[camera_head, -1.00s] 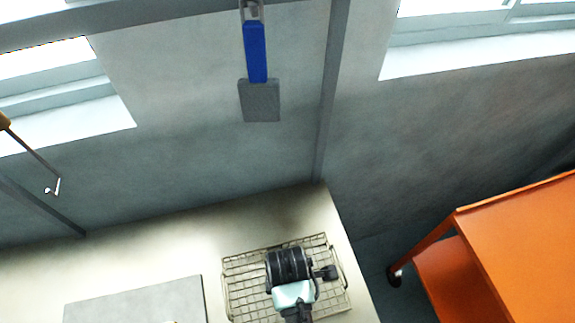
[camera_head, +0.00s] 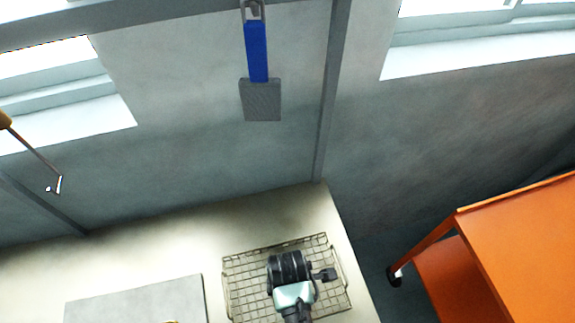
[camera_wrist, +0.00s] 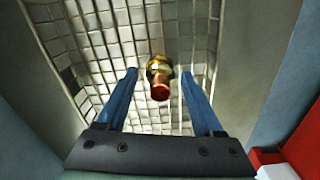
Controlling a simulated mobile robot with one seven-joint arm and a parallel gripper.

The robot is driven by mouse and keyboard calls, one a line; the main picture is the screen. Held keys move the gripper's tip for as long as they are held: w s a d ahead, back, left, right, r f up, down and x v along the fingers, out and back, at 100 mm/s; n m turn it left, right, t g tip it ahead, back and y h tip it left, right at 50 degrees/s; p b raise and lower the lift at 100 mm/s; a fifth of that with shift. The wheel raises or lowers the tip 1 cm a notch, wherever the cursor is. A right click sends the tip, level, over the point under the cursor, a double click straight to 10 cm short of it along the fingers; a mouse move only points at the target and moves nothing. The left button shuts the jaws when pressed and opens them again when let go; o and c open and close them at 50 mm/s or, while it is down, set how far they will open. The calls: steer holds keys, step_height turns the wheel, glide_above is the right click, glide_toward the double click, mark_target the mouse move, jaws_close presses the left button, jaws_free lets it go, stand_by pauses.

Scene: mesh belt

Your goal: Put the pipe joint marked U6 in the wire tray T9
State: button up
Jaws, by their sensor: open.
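The wire tray (camera_head: 232,272) stands near the right end of the pale bench, and its mesh fills the wrist view (camera_wrist: 100,38). My gripper (camera_wrist: 158,76) is open, with one blue finger on each side of a brass and copper pipe joint (camera_wrist: 159,80). The joint appears between and just beyond the fingertips, with a visible gap on both sides, against the tray's mesh. I cannot tell whether it rests on the mesh. No U6 or T9 marking is legible. In the head view my wrist is over the tray, hiding the joint and fingers.
A flat grey board (camera_head: 140,300) lies on the bench left of the tray. An orange table (camera_head: 520,245) stands to the right, across a gap. A blue-handled tool (camera_head: 257,55) hangs on the wall. A red object (camera_wrist: 268,158) shows at the wrist view's lower right.

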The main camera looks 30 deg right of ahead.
step_height(320, 180, up, 12)
steer(key=w+r+m+t+h, duration=0.2)
steer(key=w+r+m+t, duration=0.2)
steer(key=w+r+t, duration=0.95)
steer(key=w+a+r+m, duration=0.1)
steer(key=w+r, duration=0.2)
steer(key=r, duration=0.3)
steer(key=w+a+r+m+t, duration=0.1)
steer(key=w+r, duration=0.2)
steer(key=r, duration=0.4)
steer(key=w+r+m, duration=0.1)
steer(key=w+r, duration=0.2)
steer(key=r, duration=0.3)
steer(key=s+a+r+m+t, duration=0.1)
steer(key=a+r+t, duration=0.15)
steer(key=r, duration=0.55)
steer(key=s+a+r+m+t, duration=0.1)
steer(key=r+t, duration=0.3)
steer(key=r, duration=0.5)
steer(key=s+a+r+m+t, duration=0.2)
steer(key=s+r, duration=0.3)
steer(key=r, duration=0.3)
steer(key=s+a+r+m+t+y, duration=0.1)
steer(key=s+a+r+t, duration=0.1)
steer(key=s+r+t, duration=0.2)
step_height(320, 180, up, 4)
steer(key=shift+s+f+m+y+b, duration=0.15)
steer(key=shift+s+m+y+b, duration=0.15)
steer(key=shift+s+m+b, duration=0.1)
